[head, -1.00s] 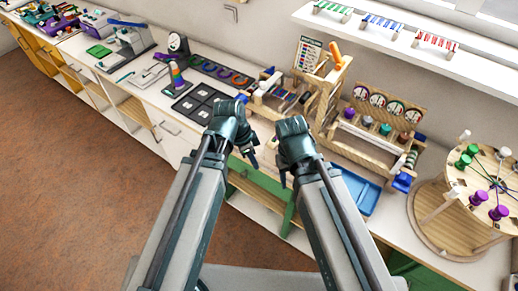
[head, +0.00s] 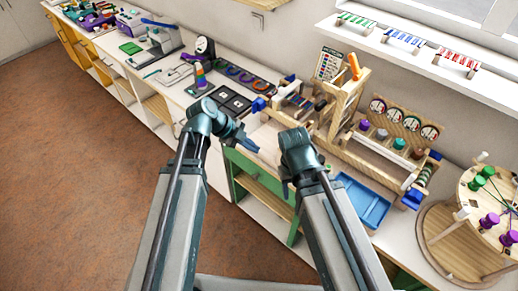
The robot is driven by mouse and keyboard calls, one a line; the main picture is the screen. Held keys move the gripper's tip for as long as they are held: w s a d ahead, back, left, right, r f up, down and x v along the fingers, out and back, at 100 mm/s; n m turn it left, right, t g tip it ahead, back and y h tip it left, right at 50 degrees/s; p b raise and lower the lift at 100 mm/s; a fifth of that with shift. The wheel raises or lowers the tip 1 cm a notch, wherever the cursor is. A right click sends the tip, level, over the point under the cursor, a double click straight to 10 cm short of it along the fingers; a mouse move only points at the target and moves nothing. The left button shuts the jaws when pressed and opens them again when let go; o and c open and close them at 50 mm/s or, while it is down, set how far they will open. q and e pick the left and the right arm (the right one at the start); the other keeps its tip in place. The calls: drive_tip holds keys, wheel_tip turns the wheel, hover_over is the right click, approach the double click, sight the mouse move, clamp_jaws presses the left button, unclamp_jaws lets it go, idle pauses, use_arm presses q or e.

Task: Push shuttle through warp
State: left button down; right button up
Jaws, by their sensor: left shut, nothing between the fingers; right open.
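A wooden loom-like frame (head: 341,106) with blue knobs stands on the counter beyond my grippers. Small coloured and dark pieces lie in its left part, but I cannot tell which is the shuttle, and the warp threads are too small to make out. My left gripper (head: 252,146) is shut and empty, in front of the counter and left of the frame's near side. My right gripper (head: 287,191) is open, with its fingers pointing down, near the counter's front edge. My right arm hides part of the counter in front of the frame. Neither gripper visibly touches the frame.
A blue tray (head: 362,203) lies right of my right arm. Black bead boards (head: 232,100) lie left of the frame. A shelf (head: 420,52) hangs above.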

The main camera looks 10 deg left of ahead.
use_arm(q)
drive_tip(key=w+d+f+b, duration=0.4)
drive_tip(key=d+f+b, duration=0.2)
drive_tip(key=d, duration=0.1)
drive_tip(key=shift+w+f, duration=0.4)
